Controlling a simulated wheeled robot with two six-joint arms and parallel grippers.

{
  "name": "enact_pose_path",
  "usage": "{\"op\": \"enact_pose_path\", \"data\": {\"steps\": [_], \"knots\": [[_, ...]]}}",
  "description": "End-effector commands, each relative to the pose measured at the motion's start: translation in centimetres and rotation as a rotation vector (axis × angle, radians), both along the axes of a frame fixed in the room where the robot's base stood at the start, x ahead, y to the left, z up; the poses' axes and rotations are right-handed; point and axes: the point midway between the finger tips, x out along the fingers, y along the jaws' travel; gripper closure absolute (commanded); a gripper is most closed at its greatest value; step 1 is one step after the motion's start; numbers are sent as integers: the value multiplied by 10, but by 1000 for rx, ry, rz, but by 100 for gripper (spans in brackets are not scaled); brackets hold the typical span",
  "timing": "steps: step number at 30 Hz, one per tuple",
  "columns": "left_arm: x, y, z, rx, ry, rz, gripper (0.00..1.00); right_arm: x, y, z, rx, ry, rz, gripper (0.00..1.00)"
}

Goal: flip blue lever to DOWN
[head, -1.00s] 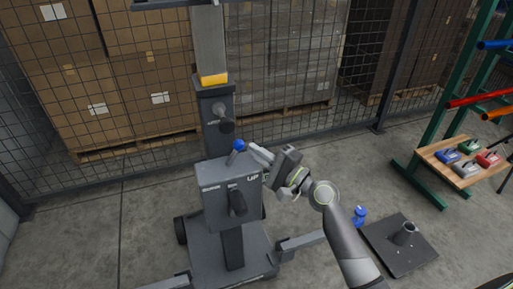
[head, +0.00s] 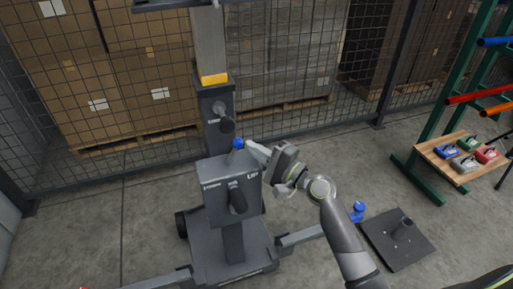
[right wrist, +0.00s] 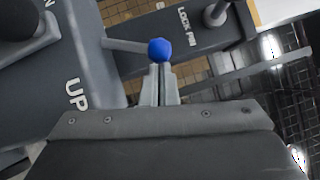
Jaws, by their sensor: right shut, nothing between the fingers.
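The blue lever knob (head: 238,144) stands on top of the grey control box (head: 221,188) of the lift column. The box face carries the label UP at its right. In the right wrist view the blue knob (right wrist: 159,49) sits on a thin grey stem just beyond my fingertips. My right gripper (head: 254,149) is shut and empty, its tips just right of the knob. In the right wrist view the closed fingers (right wrist: 160,72) point at the knob; whether they touch it I cannot tell. My left gripper is out of view.
A black handle (head: 237,201) sticks out of the box front, and a lock pin knob (head: 226,125) sits on the column above. A base plate (head: 396,239) lies on the floor at right. A rack with a wooden shelf (head: 447,160) stands further right. Wire mesh fences the back.

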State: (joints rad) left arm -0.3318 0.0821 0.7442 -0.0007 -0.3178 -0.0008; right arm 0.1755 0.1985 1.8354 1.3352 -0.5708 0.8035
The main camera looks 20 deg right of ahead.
Motion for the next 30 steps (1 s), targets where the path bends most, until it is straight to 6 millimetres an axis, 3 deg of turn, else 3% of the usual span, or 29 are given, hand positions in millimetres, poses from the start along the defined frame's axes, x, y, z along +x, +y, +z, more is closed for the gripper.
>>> {"op": "enact_pose_path", "data": {"steps": [9,21,30], "knots": [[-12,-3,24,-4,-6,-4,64,0,9,18,-144,-3,0,100],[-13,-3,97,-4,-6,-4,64,-1,36,38,-516,-16,1,100],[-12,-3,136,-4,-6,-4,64,-2,56,39,-774,-25,1,100]]}}
